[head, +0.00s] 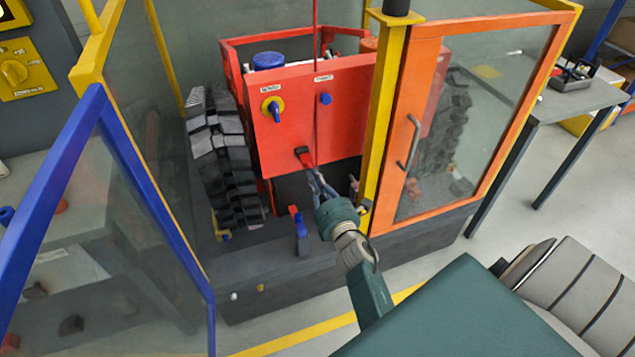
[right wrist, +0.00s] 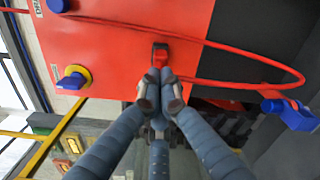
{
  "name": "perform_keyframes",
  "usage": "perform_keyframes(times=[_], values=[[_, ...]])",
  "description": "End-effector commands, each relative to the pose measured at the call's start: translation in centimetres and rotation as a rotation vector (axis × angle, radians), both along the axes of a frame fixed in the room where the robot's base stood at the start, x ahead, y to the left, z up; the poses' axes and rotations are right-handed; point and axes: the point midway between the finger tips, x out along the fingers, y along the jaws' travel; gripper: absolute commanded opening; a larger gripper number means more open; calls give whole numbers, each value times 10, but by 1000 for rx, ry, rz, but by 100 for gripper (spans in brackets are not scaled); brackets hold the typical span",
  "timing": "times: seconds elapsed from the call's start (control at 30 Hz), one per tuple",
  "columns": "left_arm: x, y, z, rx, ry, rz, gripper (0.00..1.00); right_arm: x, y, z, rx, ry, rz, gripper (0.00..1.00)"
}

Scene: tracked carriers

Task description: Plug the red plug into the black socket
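The red plug (head: 308,160) is held at the front of the red carrier panel, and it also shows in the right wrist view (right wrist: 160,56). The black socket (head: 301,150) is on the panel's lower part, right at the plug's far end. The plug meets the socket; I cannot tell how deep it sits. My right gripper (head: 314,178) has its fingers drawn together on the plug's near end, as the right wrist view shows too (right wrist: 160,76). The fingers hide part of the plug. My left gripper is not in view.
The red panel (head: 285,115) carries a blue handle on a yellow disc (head: 272,105) and a blue knob (head: 325,99). A red cable (right wrist: 235,50) loops rightward to a blue part (right wrist: 292,113). Black track (head: 225,150) stands left; an orange-framed glass door (head: 404,130) stands right.

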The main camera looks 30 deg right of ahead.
Motion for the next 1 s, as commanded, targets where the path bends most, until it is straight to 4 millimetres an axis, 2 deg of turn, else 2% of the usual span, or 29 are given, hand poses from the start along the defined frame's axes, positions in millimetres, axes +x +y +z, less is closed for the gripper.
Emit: perform_keyframes(times=[1.0], values=[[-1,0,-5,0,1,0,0,12,-3,1,-1,-2,0,0]])
